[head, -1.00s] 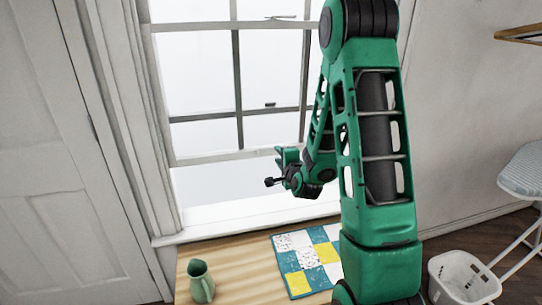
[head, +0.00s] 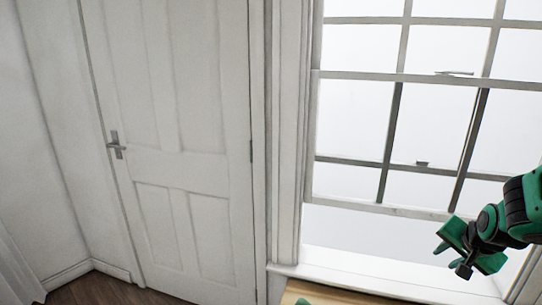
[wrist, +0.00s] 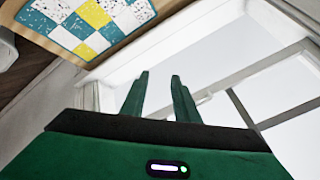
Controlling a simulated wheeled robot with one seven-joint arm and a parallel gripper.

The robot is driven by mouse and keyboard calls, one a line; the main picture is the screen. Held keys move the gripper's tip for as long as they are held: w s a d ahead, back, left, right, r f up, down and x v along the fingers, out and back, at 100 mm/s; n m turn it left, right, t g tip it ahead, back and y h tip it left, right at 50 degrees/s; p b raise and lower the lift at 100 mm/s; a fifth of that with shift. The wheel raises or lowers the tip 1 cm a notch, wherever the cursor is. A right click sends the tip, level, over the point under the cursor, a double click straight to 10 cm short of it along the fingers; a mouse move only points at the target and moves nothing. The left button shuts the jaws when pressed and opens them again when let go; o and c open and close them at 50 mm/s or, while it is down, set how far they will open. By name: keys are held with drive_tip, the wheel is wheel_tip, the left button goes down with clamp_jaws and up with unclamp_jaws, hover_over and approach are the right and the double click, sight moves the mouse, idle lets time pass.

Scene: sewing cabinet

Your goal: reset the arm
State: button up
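My gripper (wrist: 160,82) shows in the wrist view as two dark green fingers with a clear gap between them, open and holding nothing. In the head view my gripper (head: 446,243) hangs at the right edge in front of the lower window, with green and black parts of my arm behind it. Most of my arm is outside the head view. The fingers touch nothing that I can see.
A closed white door (head: 180,150) stands left of the window (head: 400,110). A wooden tabletop (head: 330,296) shows at the bottom. The wrist view shows a teal, yellow and white patchwork (wrist: 88,24) and part of a white basket (wrist: 8,50).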

drive_tip(key=s+a+r+n+g+y, duration=0.1)
drive_tip(key=s+g, duration=0.1)
drive_tip(key=s, duration=0.6)
drive_tip(key=s+a+r+n+g, duration=0.2)
drive_tip(key=s, duration=0.6)
drive_tip(key=s+a+r+n+g+y, duration=0.1)
drive_tip(key=s+a+n+g, duration=0.1)
drive_tip(key=s, duration=0.6)
drive_tip(key=shift+s+a+r+g+y, duration=0.15)
drive_tip(key=shift+s+r+g+y, duration=0.15)
drive_tip(key=shift+s+r+g, duration=0.1)
drive_tip(key=shift+w+f, duration=0.25)
drive_tip(key=shift+w, duration=0.4)
